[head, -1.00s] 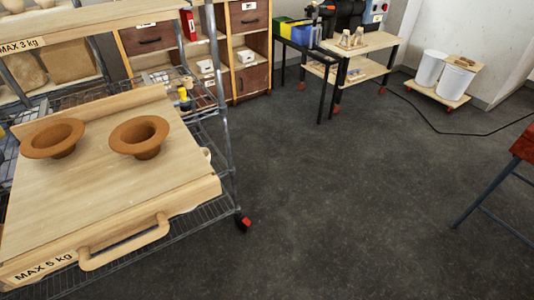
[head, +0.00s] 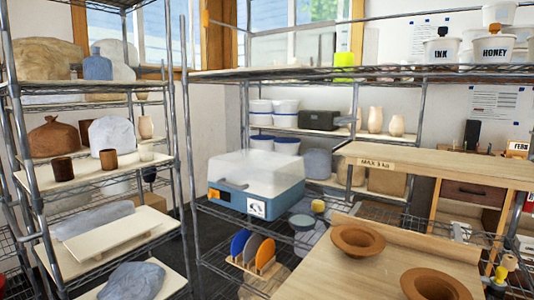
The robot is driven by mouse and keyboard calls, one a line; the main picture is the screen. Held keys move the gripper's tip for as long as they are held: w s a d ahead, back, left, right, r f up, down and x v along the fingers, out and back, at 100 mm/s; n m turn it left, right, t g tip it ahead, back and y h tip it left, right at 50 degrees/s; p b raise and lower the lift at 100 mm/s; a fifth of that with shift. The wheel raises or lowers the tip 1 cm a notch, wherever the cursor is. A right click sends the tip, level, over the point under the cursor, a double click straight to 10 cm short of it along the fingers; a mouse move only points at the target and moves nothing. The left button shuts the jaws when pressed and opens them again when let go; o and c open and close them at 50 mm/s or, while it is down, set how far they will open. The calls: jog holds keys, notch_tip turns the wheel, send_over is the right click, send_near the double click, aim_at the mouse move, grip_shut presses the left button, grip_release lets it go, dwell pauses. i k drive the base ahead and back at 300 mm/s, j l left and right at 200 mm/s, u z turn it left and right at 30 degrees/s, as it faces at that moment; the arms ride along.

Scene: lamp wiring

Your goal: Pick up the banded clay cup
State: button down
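On the left wire rack, a middle shelf holds two small brown cups, a left one (head: 63,169) and a right one (head: 109,160). A small pale cup (head: 146,152) stands to their right near the shelf's end. They are too small in the head view to tell whether any has a band. Two wide-rimmed brown clay bowls, one further back (head: 358,239) and one nearer (head: 436,284), sit on a wooden board at the lower right. My gripper is not in view.
Beside the cups are a brown sack (head: 54,137) and a pale wrapped lump (head: 110,134). A blue box with a clear lid (head: 254,186) stands on the middle rack. Rack posts (head: 182,110) stand between the shelves. A dark floor gap shows between the racks.

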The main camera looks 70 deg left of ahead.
aim_at(145, 149)
jog(key=u, duration=2.55)
jog(key=i+l, duration=0.1)
jog(key=i, duration=0.45)
jog(key=l+z, duration=0.05)
